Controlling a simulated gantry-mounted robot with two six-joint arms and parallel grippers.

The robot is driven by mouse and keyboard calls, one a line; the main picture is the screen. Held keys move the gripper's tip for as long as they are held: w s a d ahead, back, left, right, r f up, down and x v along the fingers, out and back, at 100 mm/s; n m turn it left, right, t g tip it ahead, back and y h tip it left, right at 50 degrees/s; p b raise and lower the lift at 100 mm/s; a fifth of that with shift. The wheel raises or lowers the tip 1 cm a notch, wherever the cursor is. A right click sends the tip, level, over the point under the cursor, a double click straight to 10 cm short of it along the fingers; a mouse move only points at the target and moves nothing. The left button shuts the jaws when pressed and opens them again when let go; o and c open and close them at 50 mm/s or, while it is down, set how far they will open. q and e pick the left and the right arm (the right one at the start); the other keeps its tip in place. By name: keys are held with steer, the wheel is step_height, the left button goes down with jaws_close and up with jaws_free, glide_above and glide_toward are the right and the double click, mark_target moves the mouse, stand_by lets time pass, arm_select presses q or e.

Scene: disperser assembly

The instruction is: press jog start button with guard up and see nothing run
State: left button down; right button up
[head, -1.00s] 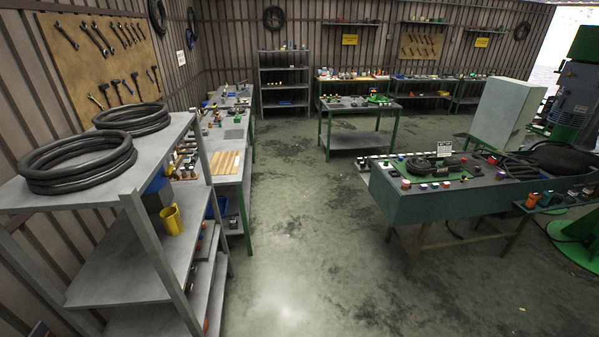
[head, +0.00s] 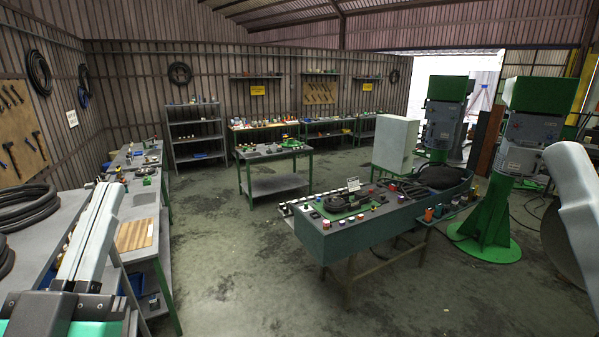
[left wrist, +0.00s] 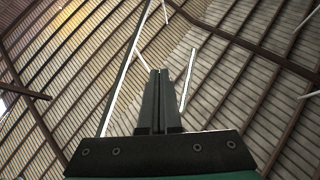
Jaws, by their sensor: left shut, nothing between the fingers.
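Two green and grey machines stand at the right in the head view, a nearer one (head: 526,135) and a farther one (head: 443,120). The nearer one has a grey box-shaped body on a green pedestal, with small marks on its face. I cannot make out a jog start button or tell how any guard stands. My left gripper (head: 108,192) is raised at the lower left, far from both machines. Its two fingers lie together and empty, and in the left wrist view (left wrist: 159,72) they point up at the roof. My right gripper is not in view.
A long green-grey bench (head: 340,238) with buttons, hoses and jars stands between me and the machines. The concrete floor (head: 225,270) in the middle is open.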

arm_select(q)
steer(key=s+d+r+t+h, duration=0.1)
steer(key=s+d+r+h, duration=0.1)
steer(key=s+r, duration=0.5)
steer(key=shift+s+d+t+h, duration=0.3)
steer(key=shift+s+t+h, duration=0.1)
steer(key=shift+s+h, duration=0.6)
